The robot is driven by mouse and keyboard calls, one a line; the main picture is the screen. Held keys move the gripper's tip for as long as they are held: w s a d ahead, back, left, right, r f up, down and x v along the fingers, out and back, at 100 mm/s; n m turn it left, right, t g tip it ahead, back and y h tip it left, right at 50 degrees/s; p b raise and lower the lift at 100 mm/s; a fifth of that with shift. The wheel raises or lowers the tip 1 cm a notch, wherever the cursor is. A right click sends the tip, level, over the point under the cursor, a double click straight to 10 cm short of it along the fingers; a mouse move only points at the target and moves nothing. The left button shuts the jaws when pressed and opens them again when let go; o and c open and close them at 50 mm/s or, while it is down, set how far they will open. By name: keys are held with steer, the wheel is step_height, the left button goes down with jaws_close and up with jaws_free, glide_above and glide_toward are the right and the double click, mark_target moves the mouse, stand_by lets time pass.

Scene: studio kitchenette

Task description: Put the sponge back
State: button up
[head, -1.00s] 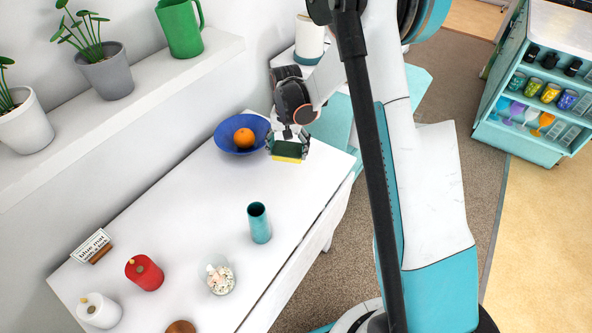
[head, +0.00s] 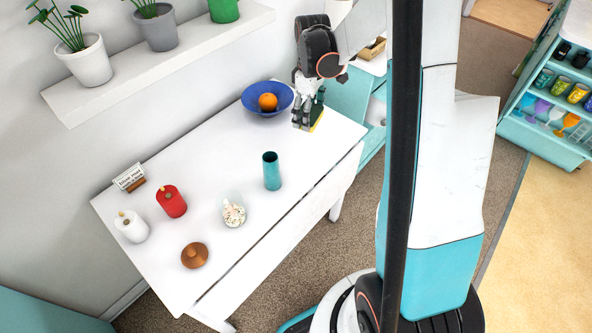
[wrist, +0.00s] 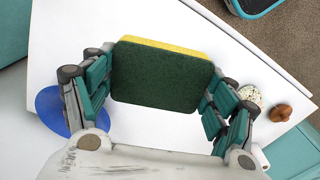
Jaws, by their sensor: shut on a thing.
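The sponge (wrist: 160,76), dark green on one face with a yellow layer behind it, is between the two fingers of my gripper (wrist: 158,88) in the wrist view. My gripper is shut on it. In the head view my gripper (head: 308,113) is above the far right end of the white table, just right of the blue bowl. There the sponge (head: 317,119) shows only as a narrow green and yellow strip, partly hidden by the fingers. I cannot tell whether it touches the table.
On the white table (head: 225,165) stand a blue bowl (head: 247,99) with an orange (head: 267,102), a teal cup (head: 272,172), a glass jar (head: 233,212), a red canister (head: 172,201), a white canister (head: 132,227), a brown wooden piece (head: 194,255) and a small sign (head: 128,177). The table's middle is clear.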

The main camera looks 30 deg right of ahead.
mark_target(307, 164)
steer(key=shift+s+a+r+n, duration=0.15)
steer(key=shift+s+r+n, duration=0.1)
steer(key=shift+s+n, duration=0.25)
step_height(307, 164, down, 20)
steer(key=b, duration=0.6)
steer(key=shift+r, duration=0.1)
steer(key=shift+w, duration=0.1)
steer(key=o, duration=1.2)
step_height(307, 164, up, 12)
steer(key=p, duration=0.4)
